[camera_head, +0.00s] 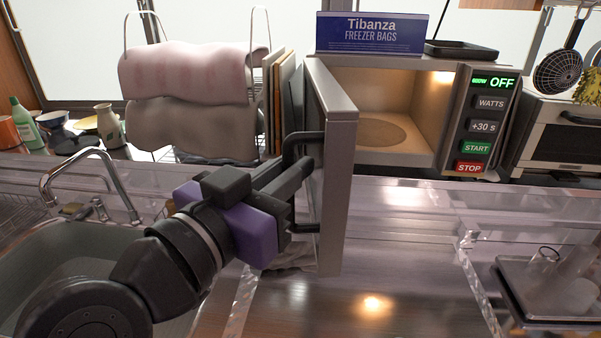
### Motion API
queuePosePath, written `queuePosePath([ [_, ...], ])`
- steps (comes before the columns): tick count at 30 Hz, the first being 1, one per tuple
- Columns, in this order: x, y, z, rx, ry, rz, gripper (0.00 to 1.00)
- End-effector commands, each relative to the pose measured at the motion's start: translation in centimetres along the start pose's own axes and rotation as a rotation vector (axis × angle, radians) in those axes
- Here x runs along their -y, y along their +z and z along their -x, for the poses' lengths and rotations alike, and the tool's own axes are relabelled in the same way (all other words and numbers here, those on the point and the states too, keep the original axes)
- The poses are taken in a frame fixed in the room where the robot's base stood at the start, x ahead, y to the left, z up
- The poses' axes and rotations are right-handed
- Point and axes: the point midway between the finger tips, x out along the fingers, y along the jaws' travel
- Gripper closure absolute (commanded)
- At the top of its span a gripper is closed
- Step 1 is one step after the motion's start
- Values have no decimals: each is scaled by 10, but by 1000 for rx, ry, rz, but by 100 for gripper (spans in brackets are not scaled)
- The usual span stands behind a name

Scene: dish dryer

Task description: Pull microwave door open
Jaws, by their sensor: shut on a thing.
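The microwave (453,120) stands at the back right of centre, with its cavity lit and an empty-looking turntable (372,131) inside. Its door (337,165) is swung wide open on the left side and points toward me, seen nearly edge-on. The dark door handle (303,137) is on the door's left face. My gripper (300,170) reaches in from the lower left and is shut on the handle. The fingertips and part of the handle are partly hidden by my gripper's own body.
A freezer bags box (370,33) and a dark tray (461,50) lie on top of the microwave. A sink faucet (95,180) is at left. The counter before the microwave is clear.

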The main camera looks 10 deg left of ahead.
Motion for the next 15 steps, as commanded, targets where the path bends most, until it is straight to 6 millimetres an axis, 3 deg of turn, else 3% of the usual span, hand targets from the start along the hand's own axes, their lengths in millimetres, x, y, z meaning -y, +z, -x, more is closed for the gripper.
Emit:
queuePosePath([
  [14,3,1,0,2,-1,3,100],
  [15,3,1,0,2,-1,3,83],
])
